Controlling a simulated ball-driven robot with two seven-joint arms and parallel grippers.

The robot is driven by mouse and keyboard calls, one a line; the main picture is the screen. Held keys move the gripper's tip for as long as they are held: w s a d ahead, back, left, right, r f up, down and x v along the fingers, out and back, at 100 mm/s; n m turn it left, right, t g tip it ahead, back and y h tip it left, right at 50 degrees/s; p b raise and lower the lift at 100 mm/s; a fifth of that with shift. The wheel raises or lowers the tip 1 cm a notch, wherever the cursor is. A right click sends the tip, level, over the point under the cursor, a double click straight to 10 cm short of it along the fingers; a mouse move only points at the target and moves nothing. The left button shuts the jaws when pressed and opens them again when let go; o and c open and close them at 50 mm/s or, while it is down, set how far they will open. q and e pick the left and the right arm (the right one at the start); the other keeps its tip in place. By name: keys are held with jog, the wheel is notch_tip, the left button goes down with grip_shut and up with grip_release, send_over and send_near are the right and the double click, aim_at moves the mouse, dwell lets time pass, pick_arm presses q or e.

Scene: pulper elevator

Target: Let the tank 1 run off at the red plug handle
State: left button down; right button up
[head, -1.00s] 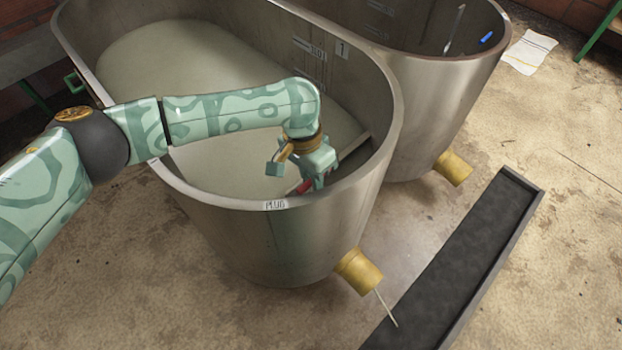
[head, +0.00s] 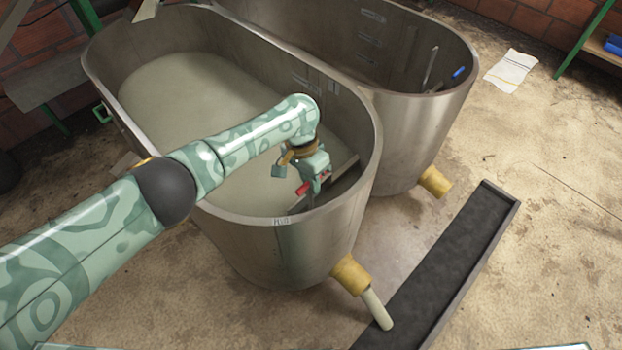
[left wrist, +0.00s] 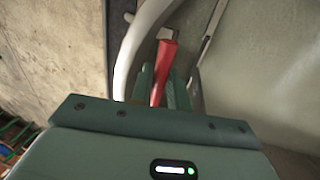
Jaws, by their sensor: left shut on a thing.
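Tank 1 (head: 300,245) is the near steel tub, with pale cloudy liquid (head: 190,95) inside and a "PLUG" label (head: 282,221) on its front rim. My left gripper (head: 312,186) is inside the tub near the right end, shut on the red plug handle (head: 303,188). In the left wrist view the red handle (left wrist: 164,70) stands between the two fingers. A thick pale stream (head: 377,309) runs from the tub's yellow outlet (head: 350,273) into the dark floor channel (head: 440,270). The plug's lower end is hidden. My right gripper is not in view.
A second steel tub (head: 425,125) stands behind, with its own yellow outlet (head: 435,181) and no stream. A blue item (head: 458,72) is at its inner wall. A paper sheet (head: 511,70) lies on open floor at the right.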

pick_arm(q)
jog(key=c, duration=1.6)
grip_release()
jog(key=shift+s+a+f, duration=0.1)
jog(key=shift+a+f, duration=0.1)
jog(key=shift+a, duration=0.15)
jog(key=shift+c, duration=0.2)
notch_tip(320, 180, up, 16)
jog(key=w+a+p, duration=0.2)
jog(key=p, duration=0.5)
jog(key=shift+a+p, duration=0.15)
jog(key=shift+p, duration=0.15)
jog(key=shift+w, duration=0.1)
